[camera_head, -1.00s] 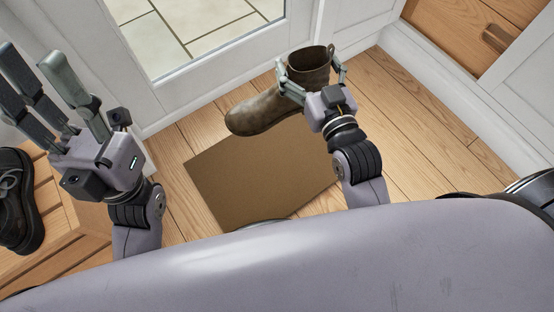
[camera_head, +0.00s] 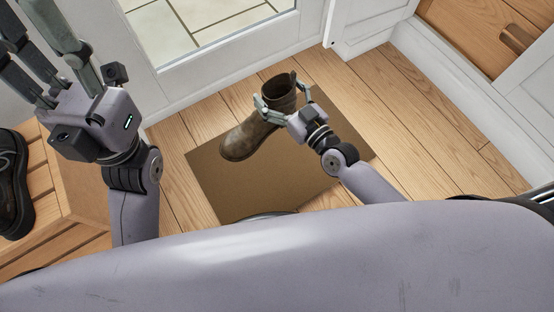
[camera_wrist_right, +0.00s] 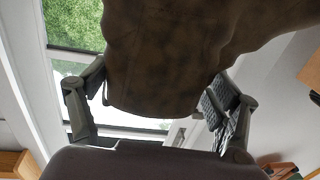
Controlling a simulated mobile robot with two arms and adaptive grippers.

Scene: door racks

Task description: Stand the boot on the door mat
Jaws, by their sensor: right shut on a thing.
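The brown boot (camera_head: 246,137) is upright over the far part of the flat brown door mat (camera_head: 245,188), its toe pointing left toward the near side. I cannot tell whether its sole touches the mat. My right gripper (camera_head: 283,101) is shut on the boot's shaft, a finger on each side. In the right wrist view the boot (camera_wrist_right: 165,60) fills the top middle between the fingers, and its lower part is out of view. My left gripper (camera_head: 24,18) is raised at the upper left, empty, its fingers spread and their tips partly cut off.
A dark shoe (camera_head: 14,180) sits on a slatted wooden rack (camera_head: 75,190) at the left. A white glazed door (camera_head: 225,60) stands behind the mat. A white cabinet with a wooden drawer (camera_head: 480,35) is at the right. Wooden floor (camera_head: 400,130) is clear right of the mat.

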